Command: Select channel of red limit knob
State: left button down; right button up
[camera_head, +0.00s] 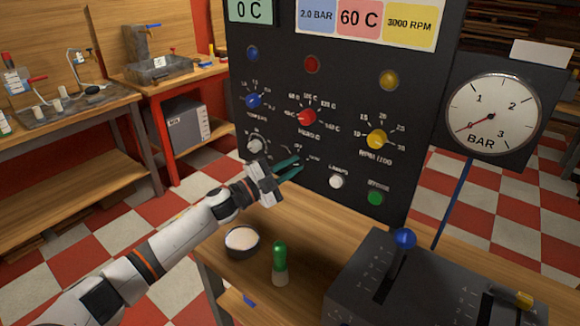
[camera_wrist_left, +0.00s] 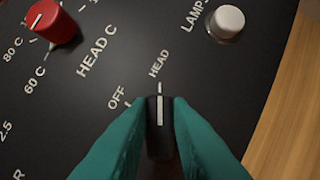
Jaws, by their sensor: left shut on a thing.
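The red limit knob (camera_head: 307,117) sits on the black panel (camera_head: 225,60), below a red lamp; it also shows at the top left of the left wrist view (camera_wrist_left: 52,22), by the label HEAD C. My left gripper (camera_head: 297,166) is below it at the panel. In the left wrist view its teal fingers (camera_wrist_left: 159,118) are shut on a black selector knob (camera_wrist_left: 159,135) with a white line. The line points up at the tick under HEAD; the OFF tick is to its left. The fingers hide the knob's sides. My right gripper is not in view.
A blue knob (camera_head: 253,101), a yellow knob (camera_head: 377,139), a white lamp button (camera_head: 337,181) and a green button (camera_head: 375,198) are near on the panel. A bowl (camera_head: 241,241) and a green-topped bottle (camera_head: 279,262) stand below. A lever box (camera_head: 345,275) is at the right.

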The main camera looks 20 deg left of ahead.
pick_arm(q)
jog(key=shift+f, duration=0.1)
jog(key=c, duration=1.3)
grip_release()
jog(key=b+v, duration=0.2)
jog(key=v, duration=1)
